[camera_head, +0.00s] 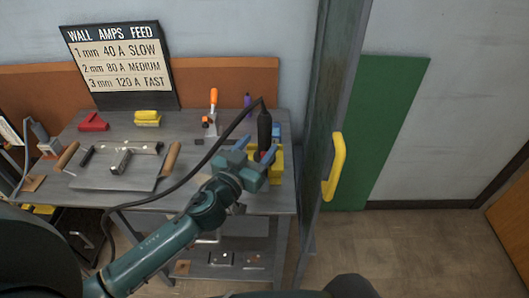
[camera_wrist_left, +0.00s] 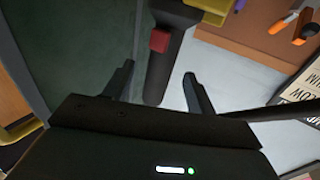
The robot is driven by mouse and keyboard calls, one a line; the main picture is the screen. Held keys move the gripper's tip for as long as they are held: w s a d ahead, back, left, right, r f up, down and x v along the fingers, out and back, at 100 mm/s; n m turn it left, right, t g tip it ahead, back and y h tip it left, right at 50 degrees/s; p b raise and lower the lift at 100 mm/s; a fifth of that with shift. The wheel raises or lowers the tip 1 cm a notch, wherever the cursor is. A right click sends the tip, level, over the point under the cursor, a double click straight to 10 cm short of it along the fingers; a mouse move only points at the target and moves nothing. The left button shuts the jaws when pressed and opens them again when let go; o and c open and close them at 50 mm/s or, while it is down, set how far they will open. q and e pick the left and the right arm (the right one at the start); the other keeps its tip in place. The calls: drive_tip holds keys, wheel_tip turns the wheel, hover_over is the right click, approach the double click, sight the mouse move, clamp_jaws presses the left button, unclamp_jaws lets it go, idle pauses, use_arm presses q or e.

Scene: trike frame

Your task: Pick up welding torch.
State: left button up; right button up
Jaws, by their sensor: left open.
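The welding torch (camera_head: 264,130) is black with a red trigger and stands upright at the right end of the workbench, by a yellow holder (camera_head: 277,168). A black cable runs from its top down to the left. My left gripper (camera_head: 254,160) is at the torch and partly covers its lower part. In the left wrist view the torch handle (camera_wrist_left: 160,72), with its red trigger, lies between the two open fingers (camera_wrist_left: 158,84), with visible gaps on both sides. My right gripper is not in view.
A grey post with a yellow handle (camera_head: 335,166) stands close to the right of the bench. A metal plate with wooden handles (camera_head: 112,180), a red magnet-like block (camera_head: 93,122) and a yellow block (camera_head: 147,118) sit on the bench. A settings board (camera_head: 118,62) leans behind.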

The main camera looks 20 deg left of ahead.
sight(261, 141)
use_arm(q)
drive_tip(key=shift+w+d+p, duration=0.15)
drive_tip(key=shift+w+d, duration=0.05)
drive_tip(key=shift+w, duration=0.8)
drive_tip(key=shift+w+d+p, duration=0.15)
drive_tip(key=shift+w, duration=0.8)
drive_tip(key=shift+c, duration=0.5)
drive_tip(key=c, duration=0.9)
drive_tip(key=shift+c, duration=0.2)
drive_tip(key=shift+r, duration=0.15)
